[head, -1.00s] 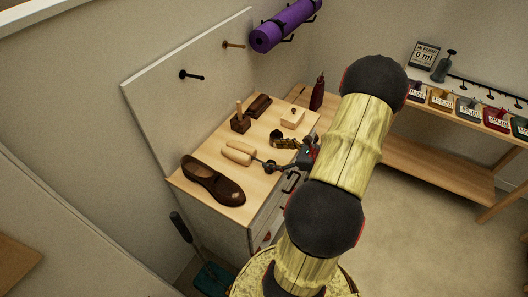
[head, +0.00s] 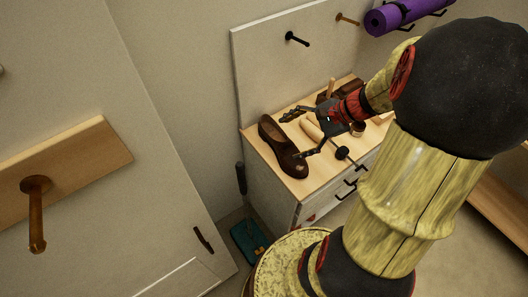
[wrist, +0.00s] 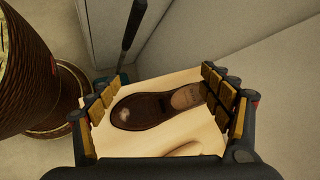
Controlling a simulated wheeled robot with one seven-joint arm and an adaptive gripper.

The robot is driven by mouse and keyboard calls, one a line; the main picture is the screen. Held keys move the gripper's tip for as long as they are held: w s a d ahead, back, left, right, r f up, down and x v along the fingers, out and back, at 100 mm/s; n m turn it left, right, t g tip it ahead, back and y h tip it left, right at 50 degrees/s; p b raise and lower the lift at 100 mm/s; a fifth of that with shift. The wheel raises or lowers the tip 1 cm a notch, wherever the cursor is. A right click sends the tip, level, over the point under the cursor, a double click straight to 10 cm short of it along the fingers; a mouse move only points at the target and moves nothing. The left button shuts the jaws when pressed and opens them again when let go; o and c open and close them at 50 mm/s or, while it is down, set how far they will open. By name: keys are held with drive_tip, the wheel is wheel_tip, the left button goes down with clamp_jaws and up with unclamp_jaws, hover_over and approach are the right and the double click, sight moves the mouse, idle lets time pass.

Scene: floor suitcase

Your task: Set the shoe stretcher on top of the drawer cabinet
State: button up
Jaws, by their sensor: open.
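The shoe stretcher, a pale wooden form (head: 311,131) with a metal rod and dark knob (head: 342,153), lies on the drawer cabinet (head: 320,176); my gripper partly hides it. A pale rounded piece at the bottom of the wrist view (wrist: 186,150) looks like its wooden part. My gripper (head: 298,134) is open and empty above the cabinet top, over the brown shoe (head: 281,146). In the wrist view the shoe (wrist: 150,108) lies below, between the spread fingers. I see no finger closed on the stretcher.
Dark brown items stand at the back of the cabinet top, partly behind my gripper. A panel with pegs (head: 290,38) rises behind it. A purple rolled mat (head: 398,14) hangs on the wall. A teal dustpan (head: 250,240) is on the floor left of the cabinet.

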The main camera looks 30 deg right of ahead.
drive_tip(key=s+a+r+n+h, duration=0.3)
drive_tip(key=s+a+r+n, duration=0.1)
drive_tip(key=a+r+n, duration=0.3)
drive_tip(key=s+a+r+n+h, duration=0.3)
drive_tip(key=s+a+r+n, duration=0.2)
drive_tip(key=a+n, duration=0.3)
drive_tip(key=shift+a+r+n+h, duration=0.35)
drive_tip(key=shift+r+n, duration=0.55)
drive_tip(key=shift+n, duration=1.1)
drive_tip(key=shift+d, duration=0.1)
